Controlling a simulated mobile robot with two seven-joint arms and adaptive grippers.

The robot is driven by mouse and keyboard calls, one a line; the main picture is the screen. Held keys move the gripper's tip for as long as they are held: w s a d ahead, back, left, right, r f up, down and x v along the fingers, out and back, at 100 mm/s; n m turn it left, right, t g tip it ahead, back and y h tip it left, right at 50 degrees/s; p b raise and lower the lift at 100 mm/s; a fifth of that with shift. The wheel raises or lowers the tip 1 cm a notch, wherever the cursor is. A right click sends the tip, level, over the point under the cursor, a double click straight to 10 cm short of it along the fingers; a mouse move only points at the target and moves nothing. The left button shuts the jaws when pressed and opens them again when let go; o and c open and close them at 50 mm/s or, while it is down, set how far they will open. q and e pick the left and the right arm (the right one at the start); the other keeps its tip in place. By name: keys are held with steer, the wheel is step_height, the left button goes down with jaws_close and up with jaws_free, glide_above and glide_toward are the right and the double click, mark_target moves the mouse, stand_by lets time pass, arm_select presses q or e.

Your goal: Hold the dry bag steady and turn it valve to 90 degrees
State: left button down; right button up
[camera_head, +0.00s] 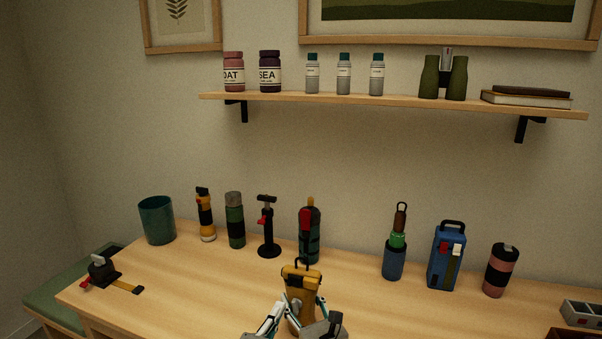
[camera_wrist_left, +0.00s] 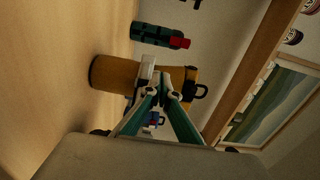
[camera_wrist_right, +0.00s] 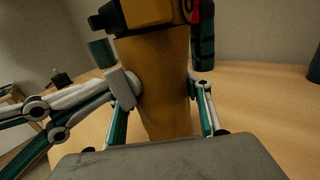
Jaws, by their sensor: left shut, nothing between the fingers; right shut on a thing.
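The dry bag (camera_head: 299,284) is a mustard-yellow upright bag with a black strip and a loop at its top, at the front middle of the table. It also shows in the left wrist view (camera_wrist_left: 111,74) and in the right wrist view (camera_wrist_right: 156,75). My right gripper (camera_wrist_right: 158,88) is shut on its body, one finger on each side. My left gripper (camera_wrist_left: 170,90) is shut and empty, with its fingertips close to the upper bag; I cannot tell whether they touch. In the head view it (camera_head: 284,306) is at the bag's left side. I cannot make out the valve clearly.
Behind stand a teal bottle (camera_head: 313,238) with a red part, a black pump (camera_head: 268,232), a green flask (camera_head: 235,222) and a flashlight (camera_head: 206,220). At right are a blue bottle (camera_head: 393,262), a blue case (camera_head: 441,265) and a tumbler (camera_head: 499,273).

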arm_select(q)
steer(key=shift+s+d, duration=0.2)
steer(key=shift+d, duration=0.4)
stand_by(0.8)
steer(key=shift+r, duration=0.25)
stand_by(0.5)
steer(key=shift+a, duration=0.2)
steer(key=v, duration=0.6)
steer(key=shift+w+a, duration=0.1)
steer(key=shift+a, duration=0.15)
stand_by(0.5)
steer(key=x, duration=0.6)
steer(key=shift+a+f, duration=0.15)
steer(key=shift+f, duration=0.1)
stand_by(0.4)
